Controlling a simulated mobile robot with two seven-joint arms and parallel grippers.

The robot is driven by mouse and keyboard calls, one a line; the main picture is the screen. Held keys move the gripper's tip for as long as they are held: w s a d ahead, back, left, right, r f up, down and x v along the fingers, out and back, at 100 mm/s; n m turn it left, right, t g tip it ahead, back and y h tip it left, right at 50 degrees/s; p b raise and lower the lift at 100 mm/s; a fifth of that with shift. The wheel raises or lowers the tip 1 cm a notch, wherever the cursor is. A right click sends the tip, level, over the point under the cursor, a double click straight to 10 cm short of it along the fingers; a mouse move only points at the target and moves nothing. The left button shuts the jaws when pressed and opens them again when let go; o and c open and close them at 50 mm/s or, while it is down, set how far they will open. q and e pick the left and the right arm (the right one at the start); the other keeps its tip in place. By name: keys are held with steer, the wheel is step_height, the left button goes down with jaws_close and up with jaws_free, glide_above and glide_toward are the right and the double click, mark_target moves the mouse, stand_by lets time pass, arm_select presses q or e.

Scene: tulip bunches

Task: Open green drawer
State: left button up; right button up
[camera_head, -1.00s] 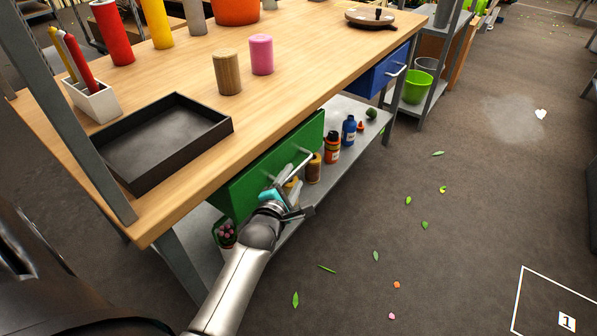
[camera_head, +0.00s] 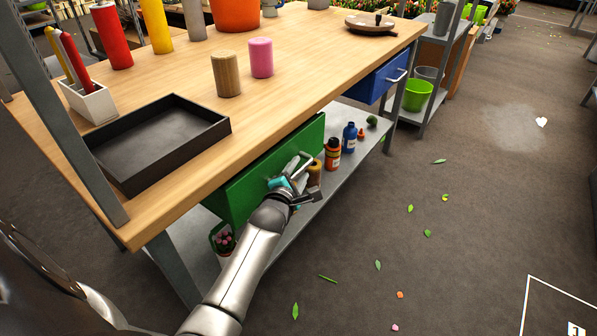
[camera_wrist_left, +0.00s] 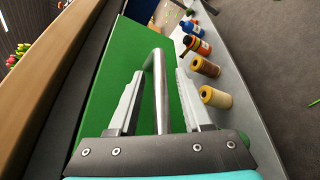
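The green drawer (camera_head: 240,188) is under the wooden table top, with a metal bar handle on its front. The drawer front also shows in the left wrist view (camera_wrist_left: 122,62). My left gripper (camera_head: 300,168) is at the handle. In the left wrist view the handle (camera_wrist_left: 160,85) runs between the two fingers of my left gripper (camera_wrist_left: 155,95), with a gap visible on each side, so the fingers are open around it. Whether the drawer is pulled out at all is hard to tell. My right gripper is not in view.
A blue drawer (camera_head: 388,77) is farther along the table. Bottles, including an orange one (camera_head: 332,154), stand on the lower shelf (camera_head: 350,165). A black tray (camera_head: 160,142) and candles are on top. The floor to the right is open, with scattered leaves.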

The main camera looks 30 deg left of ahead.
arm_select(q)
jaws_close()
stand_by(1.2)
